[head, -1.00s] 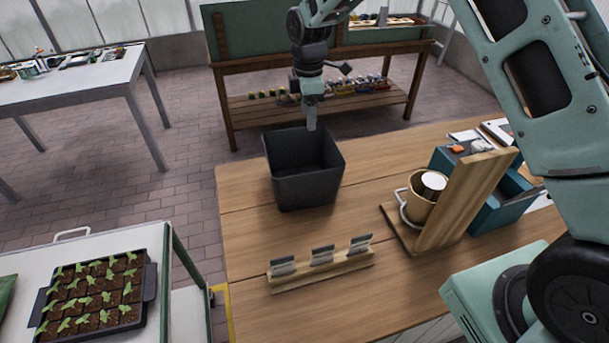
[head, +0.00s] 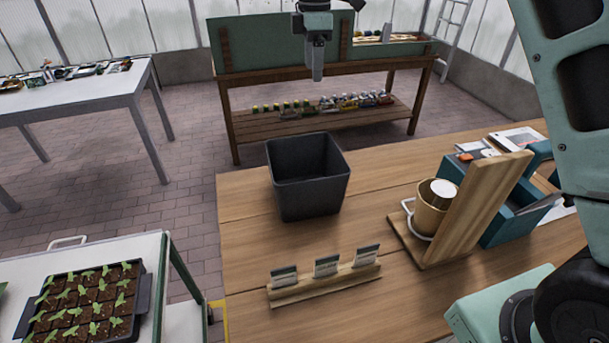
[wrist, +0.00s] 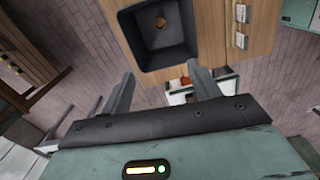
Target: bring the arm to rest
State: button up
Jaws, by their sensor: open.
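My gripper (head: 316,66) hangs in the air above and behind the black square bin (head: 308,178), apart from it. In the wrist view the two fingers of my gripper (wrist: 160,88) stand wide apart with nothing between them. The bin also shows in the wrist view (wrist: 150,62), beyond the fingertips, with a small brown round thing (wrist: 161,22) on its floor. The head view does not show the bin's floor clearly.
The wooden table (head: 245,250) holds a label rack (head: 325,285), a wooden stand (head: 470,210) with a tan pot (head: 431,215), and a teal box (head: 512,215). A seedling tray (head: 85,305) is at lower left. A shelved bench (head: 290,130) stands behind.

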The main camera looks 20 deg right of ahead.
jog(key=s+a+f+m+b, duration=0.2)
jog(key=s+a+f, duration=0.15)
jog(key=s, duration=0.55)
jog(key=s+a+f+m+y+b, duration=0.1)
jog(key=s+a+f+m+b, duration=0.2)
jog(key=s, duration=0.7)
jog(key=s+a+f+m+b, duration=0.15)
jog(key=s+a+f, duration=0.25)
jog(key=s, duration=0.5)
jog(key=s+d+f+m+b, duration=0.1)
jog(key=s+d+f, duration=0.1)
jog(key=s, duration=0.4)
jog(key=s+d+f+m+b, duration=0.1)
jog(key=s+d+f, duration=0.1)
jog(key=s+f, duration=0.2)
jog(key=shift+s+f, duration=0.3)
jog(key=shift+s, duration=0.75)
jog(key=shift+d+m, duration=0.1)
jog(key=shift+m, duration=0.15)
